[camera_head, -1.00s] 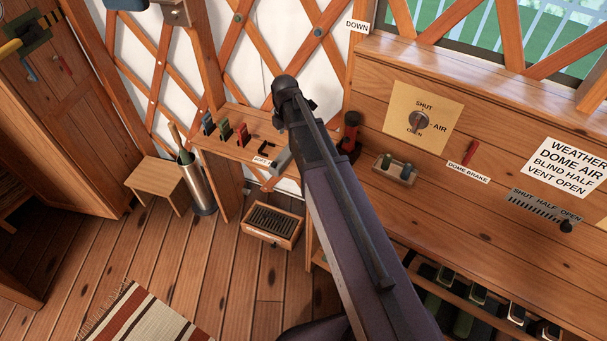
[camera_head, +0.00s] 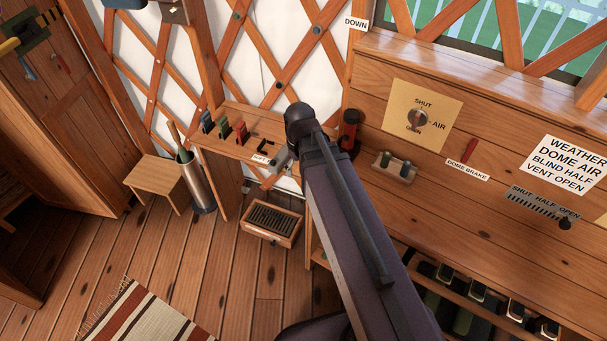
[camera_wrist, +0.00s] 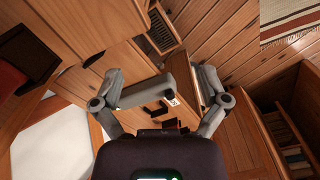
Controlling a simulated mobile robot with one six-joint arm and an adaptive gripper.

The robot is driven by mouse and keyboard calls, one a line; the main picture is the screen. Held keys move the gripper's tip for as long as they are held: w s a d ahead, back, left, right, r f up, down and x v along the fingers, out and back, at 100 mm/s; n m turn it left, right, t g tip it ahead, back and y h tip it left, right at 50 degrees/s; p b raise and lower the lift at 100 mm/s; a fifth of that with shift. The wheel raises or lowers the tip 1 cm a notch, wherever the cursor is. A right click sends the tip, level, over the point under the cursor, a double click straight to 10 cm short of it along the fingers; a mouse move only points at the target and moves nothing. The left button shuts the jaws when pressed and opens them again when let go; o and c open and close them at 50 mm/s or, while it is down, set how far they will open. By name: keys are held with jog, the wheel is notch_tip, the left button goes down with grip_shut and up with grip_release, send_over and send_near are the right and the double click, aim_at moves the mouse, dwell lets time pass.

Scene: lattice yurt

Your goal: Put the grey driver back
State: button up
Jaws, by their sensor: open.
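My gripper shows in the wrist view (camera_wrist: 165,85) with its two grey fingers spread apart. In the head view its grey fingertips (camera_head: 281,163) show just past the wrist, over the right end of the small wooden shelf (camera_head: 250,147). Blue (camera_head: 207,122), green (camera_head: 223,129) and red (camera_head: 241,133) handled tools stand in a row on that shelf. A dark C-shaped bracket (camera_head: 265,146) sits right of them, by a partly hidden white label (camera_head: 262,157). A grey bar (camera_wrist: 145,93) shows between the fingers in the wrist view; I cannot tell whether it is the grey driver.
A slotted box (camera_head: 271,221) stands below the shelf. A metal bin (camera_head: 199,185) and a stool (camera_head: 157,180) are left. A red and black cylinder (camera_head: 349,132) and a small wooden rack (camera_head: 394,168) are on the bench, right of my wrist.

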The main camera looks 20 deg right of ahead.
jog(key=s+m, duration=0.3)
jog(key=m, duration=0.1)
jog(key=shift+s, duration=0.1)
notch_tip(320, 180, up, 10)
jog(key=p, duration=1)
dwell(1.1)
